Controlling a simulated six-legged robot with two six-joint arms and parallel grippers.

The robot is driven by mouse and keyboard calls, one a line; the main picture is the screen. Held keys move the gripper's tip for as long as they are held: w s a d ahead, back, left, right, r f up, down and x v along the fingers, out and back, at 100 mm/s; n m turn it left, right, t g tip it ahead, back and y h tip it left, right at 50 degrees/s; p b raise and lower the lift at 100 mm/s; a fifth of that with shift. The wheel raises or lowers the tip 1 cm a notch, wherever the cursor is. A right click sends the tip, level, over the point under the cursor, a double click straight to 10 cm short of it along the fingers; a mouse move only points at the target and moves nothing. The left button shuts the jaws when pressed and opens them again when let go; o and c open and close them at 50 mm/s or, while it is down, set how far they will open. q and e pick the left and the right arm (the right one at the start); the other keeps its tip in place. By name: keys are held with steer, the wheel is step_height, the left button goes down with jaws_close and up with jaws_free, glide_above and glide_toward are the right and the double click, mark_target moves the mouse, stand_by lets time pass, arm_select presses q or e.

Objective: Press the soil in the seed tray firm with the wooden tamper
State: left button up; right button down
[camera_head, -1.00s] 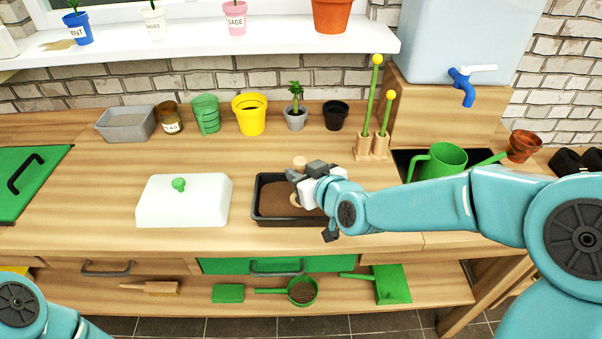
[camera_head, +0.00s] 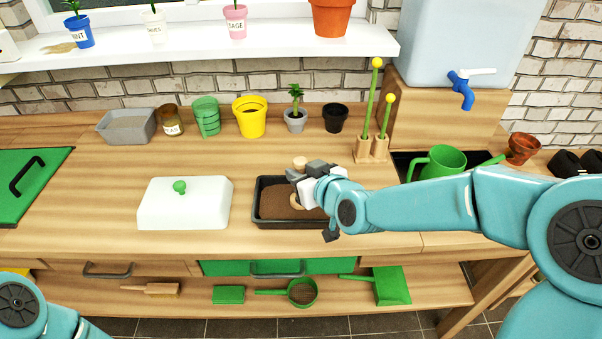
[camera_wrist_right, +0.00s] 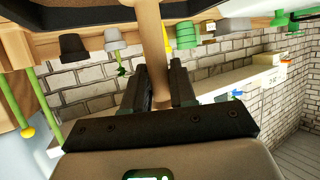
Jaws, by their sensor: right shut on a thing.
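The black seed tray (camera_head: 262,219) stands on the wooden bench with brown soil (camera_head: 277,198) in it. My right gripper (camera_head: 297,175) is over the tray's right part, shut on the wooden tamper (camera_head: 299,163). The tamper's round top shows above the jaws, and part of its pale base shows low at the soil. I cannot tell whether the base touches the soil. In the right wrist view the tamper's handle (camera_wrist_right: 154,55) stands between the two dark fingers (camera_wrist_right: 160,88). My left gripper is out of view; only part of my left arm shows at the lower left.
A white lid (camera_head: 184,207) with a green knob lies left of the tray. Several pots, including a yellow pot (camera_head: 249,116), line the back. Two yellow-tipped sticks (camera_head: 371,110) stand in a wooden holder behind the gripper. A green watering can (camera_head: 441,163) stands to the right.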

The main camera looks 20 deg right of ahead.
steer(key=shift+r, duration=0.45)
steer(key=shift+f, duration=0.1)
stand_by(0.4)
steer(key=shift+f+b, duration=1)
steer(key=shift+b, duration=0.25)
steer(key=shift+r, duration=0.15)
steer(key=shift+r+p, duration=0.8)
steer(key=shift+r, duration=0.05)
